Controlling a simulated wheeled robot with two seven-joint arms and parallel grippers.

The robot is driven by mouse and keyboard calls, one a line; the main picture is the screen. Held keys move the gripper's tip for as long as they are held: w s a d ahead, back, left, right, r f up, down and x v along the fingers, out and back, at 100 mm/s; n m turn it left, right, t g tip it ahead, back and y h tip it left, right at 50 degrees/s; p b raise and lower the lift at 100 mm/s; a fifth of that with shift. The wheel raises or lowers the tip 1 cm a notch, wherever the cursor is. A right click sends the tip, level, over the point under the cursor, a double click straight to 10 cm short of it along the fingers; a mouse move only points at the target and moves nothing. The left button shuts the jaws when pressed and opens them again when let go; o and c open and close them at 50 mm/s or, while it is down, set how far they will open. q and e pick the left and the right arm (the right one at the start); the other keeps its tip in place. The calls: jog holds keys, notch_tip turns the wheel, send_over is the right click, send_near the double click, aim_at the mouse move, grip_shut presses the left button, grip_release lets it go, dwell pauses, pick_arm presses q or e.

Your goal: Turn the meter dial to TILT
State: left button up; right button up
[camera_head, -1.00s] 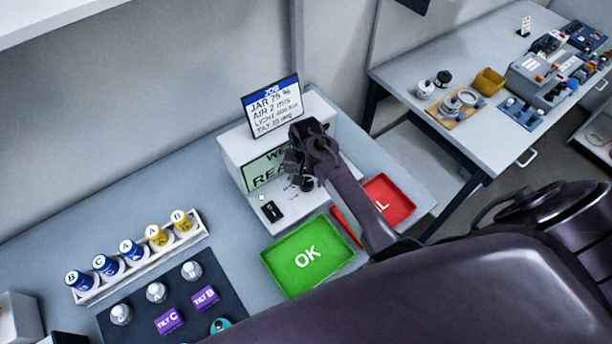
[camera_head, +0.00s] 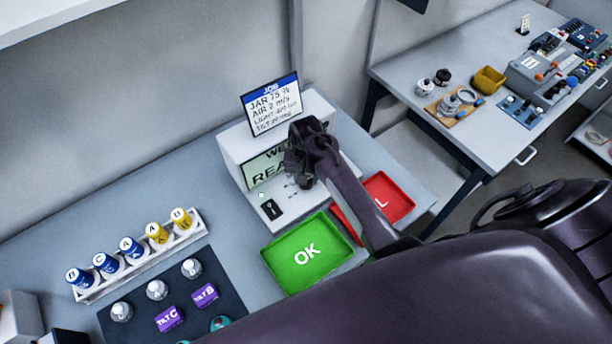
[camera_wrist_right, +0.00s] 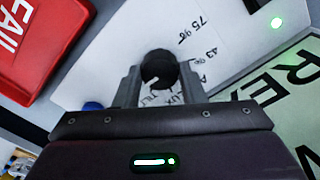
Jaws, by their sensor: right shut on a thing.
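The white meter (camera_head: 231,150) stands on the bench with a green screen (camera_head: 262,170) that is partly hidden by my right gripper. In the right wrist view, my right gripper (camera_wrist_right: 159,82) is shut on the round black dial (camera_wrist_right: 158,66) on the meter's white front panel. Handwritten marks, among them "75%", lie around the dial; the dial's pointer setting cannot be read clearly. In the head view my right gripper (camera_head: 303,180) covers the dial. My left gripper is not in view.
A job card (camera_head: 272,105) stands on the meter. A green OK tray (camera_head: 330,262) and a red tray (camera_head: 402,207) lie in front of it. A rack (camera_head: 88,293) of labelled jars and a dark mat (camera_head: 235,295) with purple TILT blocks are to the left.

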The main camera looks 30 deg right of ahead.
jog(key=n, duration=0.6)
jog(key=shift+n, duration=0.3)
dwell(0.4)
jog(key=o, duration=1)
jog(key=shift+r, duration=0.1)
